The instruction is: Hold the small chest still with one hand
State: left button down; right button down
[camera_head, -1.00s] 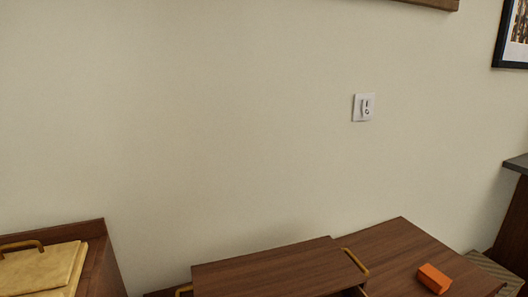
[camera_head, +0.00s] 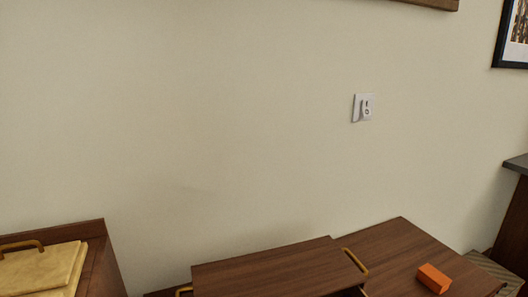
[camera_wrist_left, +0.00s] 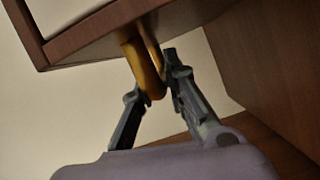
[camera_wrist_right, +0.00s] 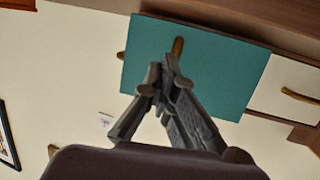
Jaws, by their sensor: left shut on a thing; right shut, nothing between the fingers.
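The small chest (camera_head: 270,272) shows its brown wooden top at the bottom of the head view, with a brass handle (camera_head: 355,261) at its right side and part of another (camera_head: 184,290) at its left. In the left wrist view my left gripper (camera_wrist_left: 153,80) is shut on a brass handle (camera_wrist_left: 143,65) under a brown wooden edge. In the right wrist view my right gripper (camera_wrist_right: 160,76) is shut and empty, in front of a teal panel (camera_wrist_right: 215,70) with a brass handle (camera_wrist_right: 178,47). I cannot tell whether its fingertips touch the panel. Neither gripper shows in the head view.
An orange block (camera_head: 434,278) lies on the brown surface (camera_head: 400,250) right of the chest. A brown wooden box (camera_head: 98,262) with a yellow, brass-handled item (camera_head: 45,268) stands at the left. A switch plate (camera_head: 364,107) is on the bare wall.

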pick_arm(q)
jog(key=shift+s+f, duration=0.15)
jog(key=shift+f, duration=0.4)
pick_arm(e)
jog(key=shift+w+a, duration=0.4)
jog(key=shift+w, duration=0.85)
jog(key=shift+w+a, duration=0.45)
jog(key=shift+w, duration=0.85)
jog(key=shift+w+a, duration=0.4)
jog(key=shift+w, duration=0.85)
jog(key=shift+s+d, duration=0.25)
jog(key=shift+s, duration=0.55)
jog(key=shift+s+d, duration=0.3)
jog(key=shift+s, duration=0.5)
jog(key=shift+s+d, duration=0.25)
jog(key=shift+s, duration=0.8)
jog(key=v, duration=1.1)
jog(key=shift+s, duration=0.35)
jog(key=shift+d+r, duration=0.1)
pick_arm(q)
jog(key=shift+r+p, duration=0.3)
jog(key=shift+p, duration=0.15)
pick_arm(e)
jog(key=shift+r, duration=0.4)
